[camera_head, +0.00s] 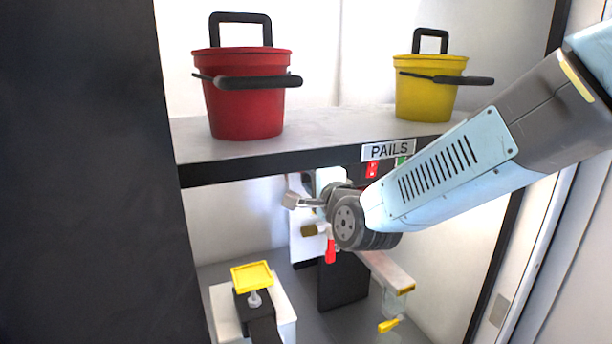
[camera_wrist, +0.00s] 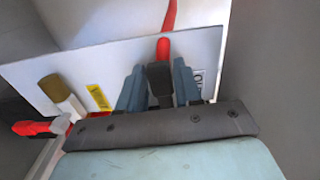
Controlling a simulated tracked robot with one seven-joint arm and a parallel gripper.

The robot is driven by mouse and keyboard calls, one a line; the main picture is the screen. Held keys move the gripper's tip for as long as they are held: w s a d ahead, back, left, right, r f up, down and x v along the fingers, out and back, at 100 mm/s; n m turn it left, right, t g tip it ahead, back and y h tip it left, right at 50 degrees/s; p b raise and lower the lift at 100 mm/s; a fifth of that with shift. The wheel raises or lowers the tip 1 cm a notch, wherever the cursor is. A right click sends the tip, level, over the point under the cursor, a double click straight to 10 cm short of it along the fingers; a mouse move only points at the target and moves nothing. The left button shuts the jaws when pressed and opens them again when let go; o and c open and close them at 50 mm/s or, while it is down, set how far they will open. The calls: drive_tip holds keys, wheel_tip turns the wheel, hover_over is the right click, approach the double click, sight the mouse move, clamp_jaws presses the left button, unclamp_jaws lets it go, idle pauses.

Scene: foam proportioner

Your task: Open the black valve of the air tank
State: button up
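In the wrist view, a black valve handle (camera_wrist: 160,84) lies between the two blue-grey fingers of my gripper (camera_wrist: 160,88). The fingers are apart, one on each side of the handle and very close to it. I cannot tell whether they press on it. A red hose or pipe (camera_wrist: 164,48) runs up behind the handle. In the head view, my wrist is in front of equipment under the shelf, and the fingers and black handle are mostly hidden there. The air tank cannot be made out clearly.
Above my wrist, a shelf (camera_head: 300,135) labelled PAILS holds a red pail (camera_head: 243,105) and a yellow pail (camera_head: 425,95). Below are a red handle (camera_head: 330,252), a yellow-tipped part (camera_head: 389,325) and a yellow square plate (camera_head: 253,277). A dark wall (camera_head: 80,170) stands at left.

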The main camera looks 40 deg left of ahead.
drive_tip(key=v, duration=1.3)
drive_tip(key=shift+d, duration=0.25)
drive_tip(key=shift+s+f, duration=0.1)
drive_tip(key=shift+s, duration=0.05)
drive_tip(key=w+d+n+t+h, duration=0.1)
drive_tip(key=w+d+h, duration=0.3)
drive_tip(key=d, duration=0.5)
drive_tip(key=w+d+n+h, duration=0.1)
drive_tip(key=w+d+h, duration=0.3)
drive_tip(key=d, duration=0.6)
drive_tip(key=w+d+n+t+h, duration=0.1)
drive_tip(key=w+d+h, duration=0.3)
drive_tip(key=d, duration=0.5)
drive_tip(key=s+d+g+h, duration=0.1)
drive_tip(key=s+d, duration=0.2)
drive_tip(key=d, duration=0.4)
drive_tip(key=s+d+f+n+g+h, duration=0.1)
drive_tip(key=s+d, duration=0.3)
drive_tip(key=d, duration=0.4)
drive_tip(key=s+d+n+g+h, duration=0.1)
drive_tip(key=s+d, duration=0.3)
drive_tip(key=d, duration=0.4)
drive_tip(key=shift+s+f+g+h, duration=0.25)
drive_tip(key=shift+g+h, duration=0.15)
drive_tip(key=shift+g, duration=0.5)
